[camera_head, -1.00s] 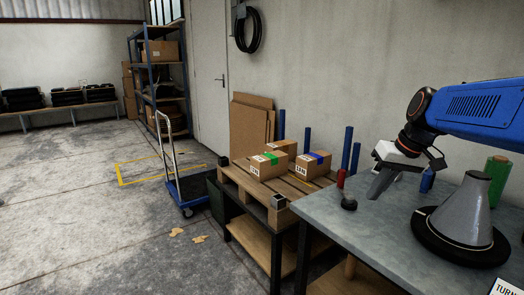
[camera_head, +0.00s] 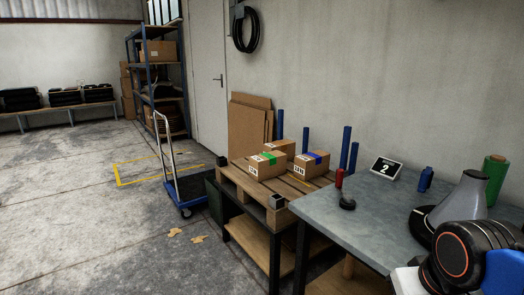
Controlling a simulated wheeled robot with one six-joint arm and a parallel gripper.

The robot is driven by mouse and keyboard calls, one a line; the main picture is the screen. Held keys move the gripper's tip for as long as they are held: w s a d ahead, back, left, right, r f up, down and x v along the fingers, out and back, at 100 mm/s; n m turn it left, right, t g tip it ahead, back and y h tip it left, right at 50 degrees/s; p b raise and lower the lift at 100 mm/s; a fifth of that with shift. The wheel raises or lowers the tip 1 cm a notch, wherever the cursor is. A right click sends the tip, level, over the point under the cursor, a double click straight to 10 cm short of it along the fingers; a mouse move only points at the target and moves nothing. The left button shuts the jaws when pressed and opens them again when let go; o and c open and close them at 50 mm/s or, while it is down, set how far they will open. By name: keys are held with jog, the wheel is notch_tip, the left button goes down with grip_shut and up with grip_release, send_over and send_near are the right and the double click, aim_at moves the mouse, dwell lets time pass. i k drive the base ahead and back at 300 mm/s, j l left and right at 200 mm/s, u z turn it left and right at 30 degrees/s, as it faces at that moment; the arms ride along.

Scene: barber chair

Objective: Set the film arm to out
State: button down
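I cannot tell for sure which part is the film arm. A small black piece (camera_head: 347,203) with a red upright part (camera_head: 339,179) beside it stands at the left corner of the grey table. A green roll (camera_head: 495,178) stands at the right, behind a grey cone (camera_head: 461,197) on a black round base (camera_head: 419,226). My arm's black wrist joint with an orange ring hides part of the cone and base. A white part of my arm is cut off by the bottom edge. My gripper's fingers are out of the picture.
The grey table top (camera_head: 376,230) is bare in its middle. A sign with "2" (camera_head: 386,169) and a blue bottle-like thing (camera_head: 425,179) stand at its back. Left of it, several boxes (camera_head: 312,165) sit on a wooden pallet (camera_head: 250,190). A trolley (camera_head: 184,190) stands farther left.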

aim_at(422, 184)
jog(key=i+j, duration=0.25)
jog(key=j, duration=0.15)
jog(key=i+j, duration=0.3)
jog(key=j, duration=0.15)
jog(key=i+j, duration=0.25)
jog(key=j, duration=0.15)
jog(key=i+j, duration=0.55)
jog(key=j, duration=0.3)
jog(key=i+j, duration=0.3)
jog(key=j+z, duration=0.1)
jog(key=z, duration=0.35)
jog(key=i+j+z, duration=0.1)
jog(key=z, duration=0.35)
jog(key=j+z, duration=0.2)
jog(key=z, duration=0.3)
jog(key=j+z, duration=0.1)
jog(key=z, duration=0.35)
